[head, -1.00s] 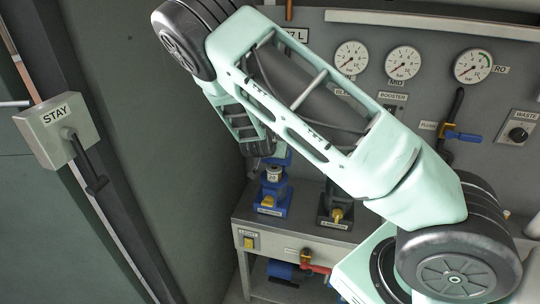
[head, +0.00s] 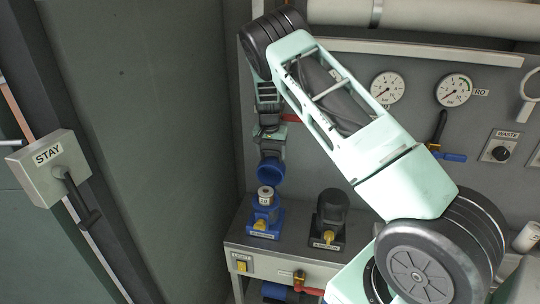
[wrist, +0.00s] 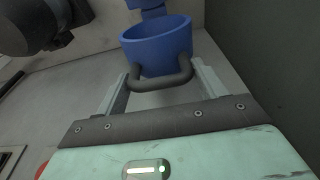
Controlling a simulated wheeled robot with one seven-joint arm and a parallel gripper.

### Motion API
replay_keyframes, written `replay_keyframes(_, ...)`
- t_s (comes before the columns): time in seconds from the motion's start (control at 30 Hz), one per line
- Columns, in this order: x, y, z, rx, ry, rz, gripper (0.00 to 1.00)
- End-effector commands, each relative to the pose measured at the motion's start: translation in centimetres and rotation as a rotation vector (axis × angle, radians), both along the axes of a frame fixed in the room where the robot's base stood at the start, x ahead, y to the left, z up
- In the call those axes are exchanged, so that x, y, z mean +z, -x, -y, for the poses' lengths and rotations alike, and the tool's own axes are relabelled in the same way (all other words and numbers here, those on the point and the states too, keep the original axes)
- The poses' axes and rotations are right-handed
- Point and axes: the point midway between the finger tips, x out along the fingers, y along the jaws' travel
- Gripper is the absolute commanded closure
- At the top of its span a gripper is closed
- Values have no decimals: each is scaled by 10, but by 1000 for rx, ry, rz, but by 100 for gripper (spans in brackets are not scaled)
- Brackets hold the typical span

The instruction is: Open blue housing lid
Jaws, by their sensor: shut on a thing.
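The blue housing lid (head: 271,171) is a cup-shaped piece, off its base and held above it, tilted, in the head view. In the wrist view the lid (wrist: 158,48) shows with a dark loop handle (wrist: 160,82) between my fingers. My gripper (head: 270,148) is shut on this handle; in the wrist view my gripper (wrist: 163,84) has a finger on each side. The blue housing base (head: 262,220) stands on the bench with a pale cartridge (head: 265,196) exposed on top.
A black housing (head: 329,214) stands right of the blue base on the grey bench (head: 285,254). A STAY box (head: 49,166) with a lever is at the left.

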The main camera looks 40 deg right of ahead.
Motion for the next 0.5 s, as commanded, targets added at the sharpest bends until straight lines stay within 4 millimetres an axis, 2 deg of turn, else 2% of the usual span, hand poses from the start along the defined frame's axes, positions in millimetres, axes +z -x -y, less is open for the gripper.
replay_keyframes(0.5,0,-5,7,-1,10,9,70)
